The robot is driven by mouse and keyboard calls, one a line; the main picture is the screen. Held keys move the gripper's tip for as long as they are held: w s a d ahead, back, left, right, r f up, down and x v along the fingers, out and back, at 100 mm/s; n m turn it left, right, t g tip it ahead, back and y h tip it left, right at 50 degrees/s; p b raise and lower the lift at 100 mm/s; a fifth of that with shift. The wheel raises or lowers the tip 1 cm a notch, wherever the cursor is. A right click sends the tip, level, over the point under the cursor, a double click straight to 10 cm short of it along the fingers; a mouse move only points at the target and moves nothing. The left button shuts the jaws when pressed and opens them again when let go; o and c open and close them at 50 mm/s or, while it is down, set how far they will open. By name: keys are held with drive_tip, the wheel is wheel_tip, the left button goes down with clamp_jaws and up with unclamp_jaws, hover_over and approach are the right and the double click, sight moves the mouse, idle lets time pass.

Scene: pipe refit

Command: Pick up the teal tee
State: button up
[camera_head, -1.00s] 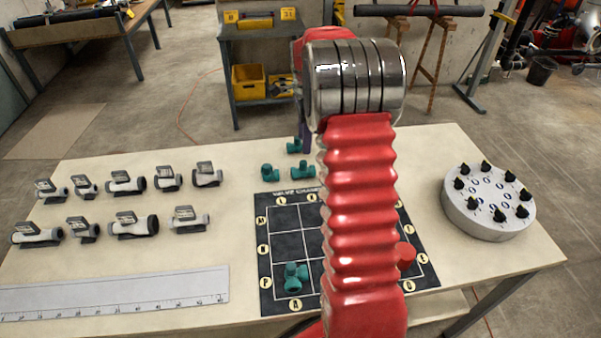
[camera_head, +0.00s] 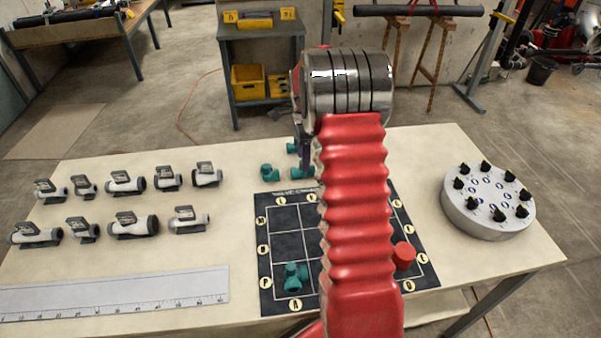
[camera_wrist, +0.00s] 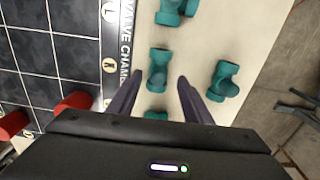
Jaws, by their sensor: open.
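Several teal tees lie at the back of the table. In the head view one tee (camera_head: 269,172) lies left of my gripper, and a second (camera_head: 292,148) is behind it. In the wrist view a tee (camera_wrist: 157,70) lies in line with the gap of my gripper (camera_wrist: 157,82), close to the fingertips. My gripper is open and empty, its dark fingers pointing down toward the tees. Another tee (camera_wrist: 222,82) is to the right, one (camera_wrist: 176,10) is farther up, and one (camera_wrist: 155,115) is partly hidden by the gripper body. A teal tee (camera_head: 296,277) also sits on the board.
A dark gridded board (camera_head: 285,215) is at the table's middle, partly hidden by my arm. A red cylinder (camera_head: 403,256) stands on its right side. Grey-white valves (camera_head: 126,182) stand in two rows at left, above a ruler (camera_head: 110,292). A round dial plate (camera_head: 487,215) is at right.

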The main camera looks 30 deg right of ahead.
drive_tip(key=shift+w+a+f, duration=0.1)
drive_tip(key=shift+a+f, duration=0.05)
drive_tip(key=shift+f, duration=1.8)
drive_tip(key=shift+c, duration=0.3)
drive_tip(key=c, duration=1.1)
